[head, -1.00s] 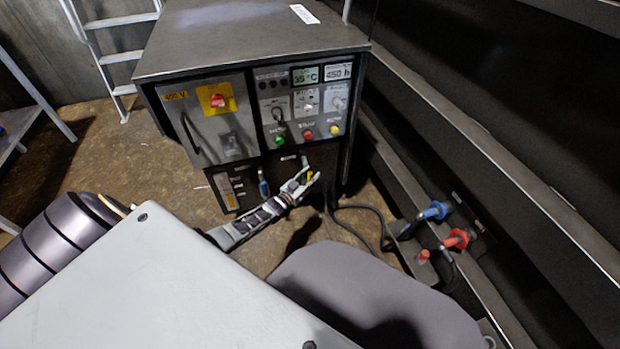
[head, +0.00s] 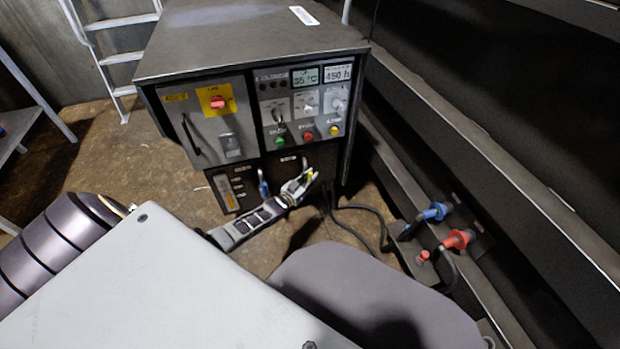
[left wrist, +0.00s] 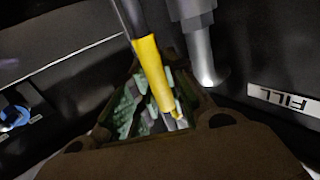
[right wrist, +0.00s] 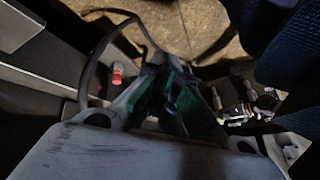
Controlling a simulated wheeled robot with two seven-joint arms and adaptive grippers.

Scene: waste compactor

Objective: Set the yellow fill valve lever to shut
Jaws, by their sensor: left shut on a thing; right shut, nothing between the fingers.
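The yellow fill valve lever (left wrist: 150,70) crosses the left wrist view between my fingers, with a grey pipe beside it and a FILL label (left wrist: 283,98) to the right. In the head view only a little yellow of the lever (head: 312,173) shows at my fingertips, low on the front of the grey cabinet. My left gripper (head: 308,180) is shut on the lever, and its fingers (left wrist: 158,108) show on both sides of it. My right gripper (right wrist: 172,98) shows in the right wrist view, shut and empty, away from the lever.
A blue-handled lever (head: 263,187) is just left of my left gripper. The cabinet (head: 250,45) carries switches and displays. Blue (head: 436,211) and red (head: 458,239) couplings with black hoses stand at the right. A ladder (head: 108,55) stands behind at the left.

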